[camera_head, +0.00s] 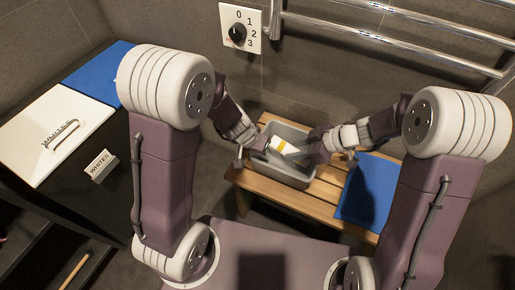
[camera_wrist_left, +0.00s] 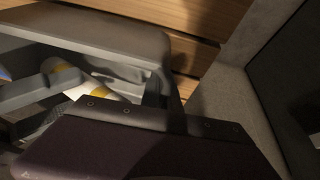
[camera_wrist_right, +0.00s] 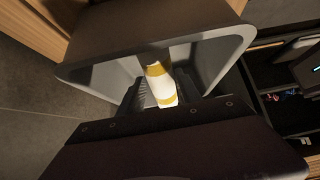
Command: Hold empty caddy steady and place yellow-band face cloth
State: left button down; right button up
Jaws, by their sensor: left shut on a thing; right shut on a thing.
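A grey caddy (camera_head: 290,174) stands on a slatted wooden bench. My left gripper (camera_head: 256,149) is shut on the caddy's left wall; in the left wrist view the grey rim (camera_wrist_left: 110,32) runs close in front of it. The face cloth (camera_head: 284,146), white with yellow bands, is in my right gripper (camera_head: 301,149), within the caddy's opening. In the right wrist view the cloth (camera_wrist_right: 160,84) stands between the fingers, with the caddy's walls around it. Whether the cloth touches the caddy floor is hidden.
The wooden bench (camera_head: 250,183) has a blue mat (camera_head: 367,190) at its right end. Chrome rails (camera_head: 400,42) cross the wall above.

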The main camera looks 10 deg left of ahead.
jog(key=o, duration=1.4)
jog(key=v, duration=1.2)
pick_arm(q)
jog(key=c, duration=1.5)
grip_release()
